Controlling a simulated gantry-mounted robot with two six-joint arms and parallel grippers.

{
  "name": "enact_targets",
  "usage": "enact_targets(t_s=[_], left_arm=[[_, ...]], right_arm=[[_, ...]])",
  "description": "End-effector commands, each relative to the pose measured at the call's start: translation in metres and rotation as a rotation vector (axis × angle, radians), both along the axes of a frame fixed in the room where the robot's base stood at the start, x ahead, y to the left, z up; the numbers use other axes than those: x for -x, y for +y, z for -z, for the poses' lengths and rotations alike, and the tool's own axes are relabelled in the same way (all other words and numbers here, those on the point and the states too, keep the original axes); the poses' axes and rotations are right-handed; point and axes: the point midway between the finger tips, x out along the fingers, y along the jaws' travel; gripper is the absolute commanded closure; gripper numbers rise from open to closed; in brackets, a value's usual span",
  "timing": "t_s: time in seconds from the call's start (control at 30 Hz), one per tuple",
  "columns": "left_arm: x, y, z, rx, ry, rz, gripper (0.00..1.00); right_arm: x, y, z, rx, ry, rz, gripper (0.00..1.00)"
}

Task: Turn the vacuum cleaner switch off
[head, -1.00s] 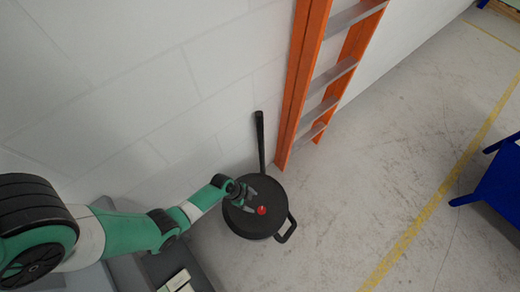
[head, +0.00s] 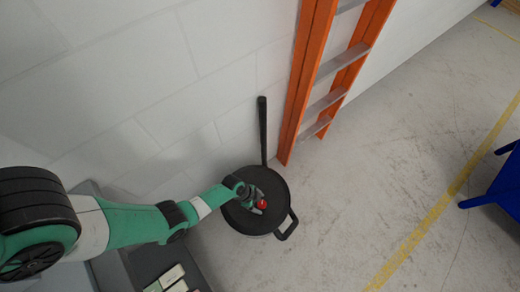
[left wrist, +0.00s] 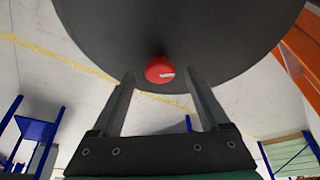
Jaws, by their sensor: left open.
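The vacuum cleaner (head: 244,217) is a round black body on the floor, with a dark upright tube at the wall side and a loop handle at its right. Its switch is a red knob (head: 262,204) on top; in the left wrist view the red knob (left wrist: 159,70) carries a short white mark. My left gripper (head: 257,201) is at the knob in the head view. In the left wrist view my left gripper (left wrist: 160,85) is open, with one finger to each side of the knob near the tips. I cannot tell whether they touch it. My right gripper is not in view.
An orange ladder (head: 310,75) leans at the white wall just behind the vacuum cleaner. A blue frame (head: 500,190) stands at the far right. The concrete floor (head: 355,185) between them is clear, with a yellow line across it.

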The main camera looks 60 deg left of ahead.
Motion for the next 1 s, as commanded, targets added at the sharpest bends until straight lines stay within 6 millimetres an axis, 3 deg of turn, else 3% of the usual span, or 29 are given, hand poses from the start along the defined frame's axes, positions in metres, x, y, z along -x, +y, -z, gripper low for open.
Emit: enact_targets(t_s=[0.1,0.37,0.8,1.0], left_arm=[[-0.003,-0.0021,0.0086,0.0,0.0,0.001,0.21],[-0.0034,-0.0023,0.0078,-0.001,-0.001,0.001,0.21],[-0.003,-0.0022,0.008,-0.001,-0.001,0.0,1.0],[-0.0029,-0.0023,0.0079,-0.001,-0.001,-0.006,1.0]], right_arm=[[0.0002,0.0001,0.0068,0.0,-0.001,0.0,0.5],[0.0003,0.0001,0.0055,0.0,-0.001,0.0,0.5],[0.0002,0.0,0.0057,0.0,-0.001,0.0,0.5],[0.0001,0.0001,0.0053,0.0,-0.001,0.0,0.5]])
